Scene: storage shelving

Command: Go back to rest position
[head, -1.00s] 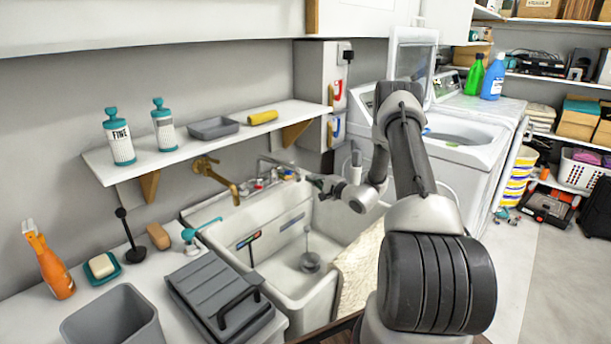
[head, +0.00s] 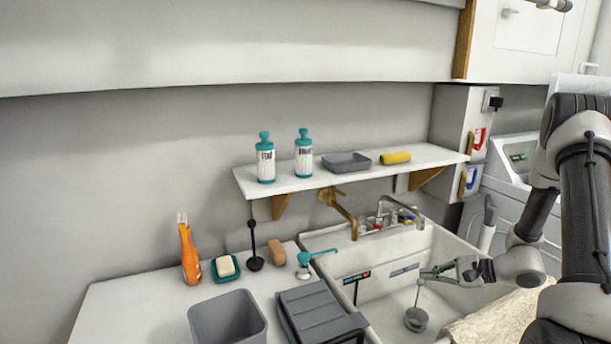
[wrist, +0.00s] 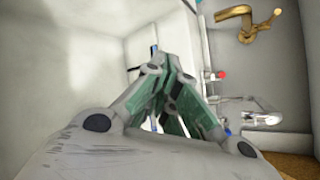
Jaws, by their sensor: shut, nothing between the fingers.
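My gripper (head: 432,273) is over the sink (head: 385,294) in the head view, pointing left and apart from the faucet. In the wrist view my gripper (wrist: 170,105) shows its fingers drawn together with nothing held between them. The sink's pale inner wall (wrist: 75,60) fills the left of the wrist view. My arm comes in from the right of the head view.
A brass faucet (head: 345,213) and a chrome tap (head: 405,207) stand behind the sink. A plunger (head: 416,318) stands in the basin. The wall shelf (head: 310,179) holds two bottles, a grey tray and a yellow roll. A grey bin (head: 228,320) stands at the front left.

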